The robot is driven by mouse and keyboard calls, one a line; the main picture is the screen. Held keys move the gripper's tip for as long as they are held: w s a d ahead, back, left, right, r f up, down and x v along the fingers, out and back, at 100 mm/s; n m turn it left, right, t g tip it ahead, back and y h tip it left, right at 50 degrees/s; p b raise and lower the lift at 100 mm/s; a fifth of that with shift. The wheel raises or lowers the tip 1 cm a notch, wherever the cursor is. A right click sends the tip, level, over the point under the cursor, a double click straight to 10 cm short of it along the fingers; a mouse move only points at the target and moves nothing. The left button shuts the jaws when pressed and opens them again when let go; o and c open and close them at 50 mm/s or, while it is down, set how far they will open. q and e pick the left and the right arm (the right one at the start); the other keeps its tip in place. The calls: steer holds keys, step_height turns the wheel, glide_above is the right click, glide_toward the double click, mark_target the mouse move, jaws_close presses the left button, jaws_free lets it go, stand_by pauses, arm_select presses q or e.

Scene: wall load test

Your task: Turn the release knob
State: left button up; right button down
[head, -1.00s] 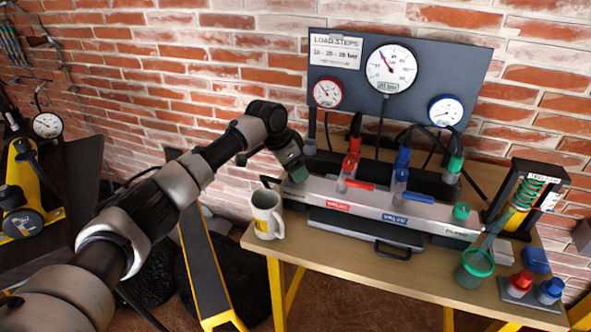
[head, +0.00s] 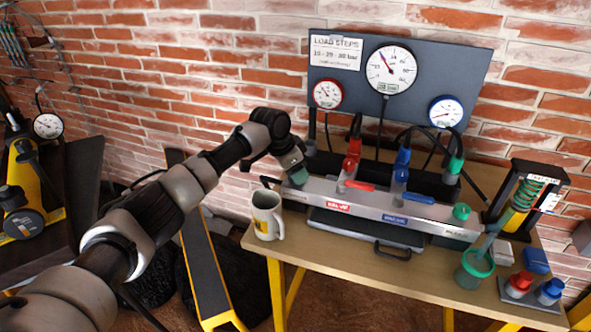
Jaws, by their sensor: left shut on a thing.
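My left gripper (head: 295,168) reaches down to the left end of the long silver manifold (head: 375,206). It is shut on a small green thing there, which I take to be the release knob; the jaws hide most of it. Another green knob (head: 461,211) sits at the right end of the manifold, away from the gripper. A red-handled valve (head: 352,170) and a blue-handled valve (head: 401,178) stand along the manifold, right of the gripper. My right gripper is not in view.
A pale mug (head: 266,215) stands close below my left gripper, at the table's left edge. A gauge board (head: 440,75) stands behind the manifold. A green cup (head: 474,270), red and blue bottles and a spring stand (head: 523,200) crowd the right. The table's (head: 350,270) front strip is clear.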

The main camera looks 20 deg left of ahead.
arm_select(q)
steer(key=n+y+p, duration=0.1)
steer(key=n+p, duration=0.2)
steer(key=p, duration=0.1)
steer(key=n+t+y+p, duration=0.1)
steer(key=n+p, duration=0.2)
steer(key=p, duration=0.2)
steer(key=n+y+p, duration=0.1)
steer(key=n+p, duration=0.1)
steer(key=p, duration=0.2)
steer(key=shift+s+d+r+n, duration=0.1)
steer(key=shift+d+r+n, duration=0.15)
steer(key=shift+n, duration=0.15)
steer(key=shift+n+y+p, duration=0.4)
steer(key=shift+n+p, duration=0.45)
steer(key=shift+n, duration=0.05)
steer(key=n+y, duration=0.1)
steer(key=n, duration=0.1)
steer(key=shift+f+n+p, duration=0.2)
steer(key=shift+n+p, duration=0.15)
steer(key=shift+n, duration=0.05)
steer(key=shift+n+y, duration=0.3)
steer(key=shift+n, duration=0.5)
steer(key=shift+n+g+y+b, duration=0.3)
steer(key=shift+n+y+b, duration=0.1)
steer(key=shift+n, duration=0.9)
steer(key=o, duration=0.9)
